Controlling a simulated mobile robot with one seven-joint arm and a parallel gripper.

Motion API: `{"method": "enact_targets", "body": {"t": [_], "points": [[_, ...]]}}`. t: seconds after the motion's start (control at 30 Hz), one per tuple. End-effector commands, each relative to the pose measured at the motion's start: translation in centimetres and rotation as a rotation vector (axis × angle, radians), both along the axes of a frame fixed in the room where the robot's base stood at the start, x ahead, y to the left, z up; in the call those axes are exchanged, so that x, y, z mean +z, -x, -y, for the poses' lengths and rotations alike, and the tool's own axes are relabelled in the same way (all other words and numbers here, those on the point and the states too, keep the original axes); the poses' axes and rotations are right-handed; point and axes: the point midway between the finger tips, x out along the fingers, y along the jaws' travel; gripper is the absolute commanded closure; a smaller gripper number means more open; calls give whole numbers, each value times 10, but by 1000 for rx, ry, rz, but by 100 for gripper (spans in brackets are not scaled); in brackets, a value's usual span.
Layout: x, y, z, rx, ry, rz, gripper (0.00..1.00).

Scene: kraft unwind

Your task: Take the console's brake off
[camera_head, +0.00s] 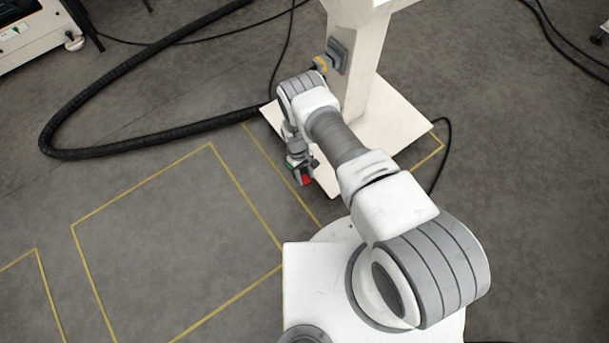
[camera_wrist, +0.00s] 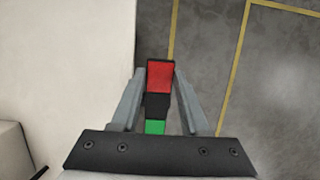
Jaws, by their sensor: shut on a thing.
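The console is a white column (camera_head: 357,75) on a flat white base (camera_head: 400,128). The brake is a small pedal with a red end (camera_head: 306,180) at the base's left front edge. In the wrist view its red end (camera_wrist: 160,76) points away from me, with a black middle and a green end (camera_wrist: 155,127) nearer me. My gripper (camera_head: 299,160) reaches down at that edge. In the wrist view the gripper's grey fingers (camera_wrist: 159,88) are on either side of the pedal, shut on it. Part of the pedal's green end is hidden by the gripper's black body.
A yellow and grey fitting (camera_head: 322,63) sits on the column's side, close to my arm. A thick black hose (camera_head: 130,145) and thin cables lie on the floor to the left. Yellow floor lines (camera_head: 160,172) mark clear floor. A white wheeled unit (camera_head: 40,35) stands at upper left.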

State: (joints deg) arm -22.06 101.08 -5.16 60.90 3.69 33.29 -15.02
Motion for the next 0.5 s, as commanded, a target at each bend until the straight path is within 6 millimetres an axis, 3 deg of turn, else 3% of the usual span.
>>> {"method": "enact_targets", "body": {"t": [0.47, 0.5], "points": [[2, 0, 0, 0, 20, -28, 100], [2, 0, 0, 0, 20, -28, 48]]}}
